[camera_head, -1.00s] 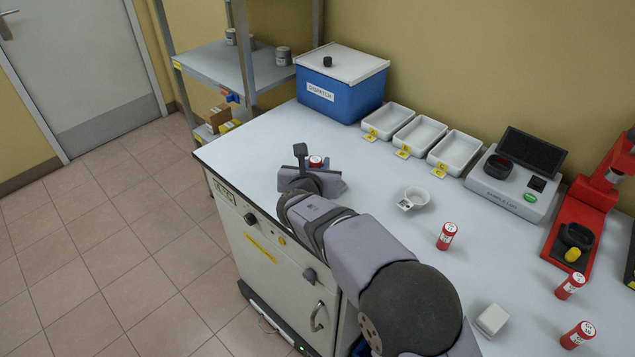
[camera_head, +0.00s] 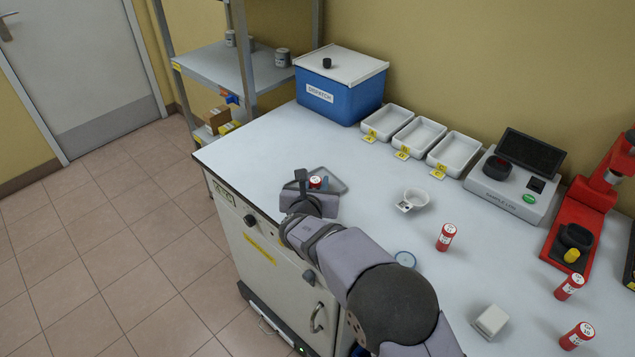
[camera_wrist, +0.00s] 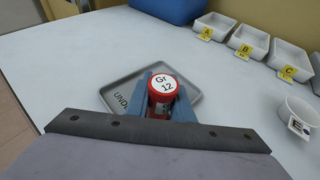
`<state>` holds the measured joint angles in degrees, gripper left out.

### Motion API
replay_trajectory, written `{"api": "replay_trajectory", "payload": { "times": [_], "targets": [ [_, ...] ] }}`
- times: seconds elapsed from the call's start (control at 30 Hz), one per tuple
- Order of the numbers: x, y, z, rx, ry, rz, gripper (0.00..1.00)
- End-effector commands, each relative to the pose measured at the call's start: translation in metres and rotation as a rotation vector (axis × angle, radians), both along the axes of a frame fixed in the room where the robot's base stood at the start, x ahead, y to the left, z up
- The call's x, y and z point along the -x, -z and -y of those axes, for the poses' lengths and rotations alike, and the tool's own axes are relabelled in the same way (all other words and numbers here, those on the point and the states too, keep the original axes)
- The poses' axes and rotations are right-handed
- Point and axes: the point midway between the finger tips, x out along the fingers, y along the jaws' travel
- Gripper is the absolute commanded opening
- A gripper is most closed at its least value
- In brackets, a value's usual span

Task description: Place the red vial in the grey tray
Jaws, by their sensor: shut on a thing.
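A red vial with a white lid marked "Gr 12" (camera_wrist: 161,86) is held upright between the blue fingers of my gripper (camera_wrist: 165,105). In the head view the vial (camera_head: 315,182) shows at my gripper (camera_head: 319,184), partly hidden by my wrist. The grey tray (camera_wrist: 112,93), with lettering starting "UND", lies behind and around the vial in the wrist view. In the head view the tray (camera_head: 335,178) lies on the left part of the bench. The vial overlaps the tray in both views; I cannot tell whether its base touches it.
Several other red vials, one near the middle (camera_head: 446,237), stand on the bench. A small white dish (camera_head: 416,197) is right of the tray. White trays A (camera_head: 388,120), B and C line the back beside a blue box (camera_head: 340,95). Bench around the tray is clear.

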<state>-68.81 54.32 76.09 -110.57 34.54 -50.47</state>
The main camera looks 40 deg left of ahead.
Motion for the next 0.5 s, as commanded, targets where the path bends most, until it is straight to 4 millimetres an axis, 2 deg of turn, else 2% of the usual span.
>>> {"api": "replay_trajectory", "payload": {
  "times": [0.2, 0.23, 0.3, 0.5],
  "targets": [
    [0.0001, 0.0044, -0.0001, 0.000, 0.000, 0.000, 0.00],
    [0.0000, 0.0034, -0.0001, 0.000, 0.000, 0.000, 0.25],
    [0.0001, 0.0029, -0.0001, 0.001, 0.000, 0.001, 0.39],
    [0.0001, 0.0029, 0.0001, 0.001, 0.000, 0.001, 0.39]
  ]
}}
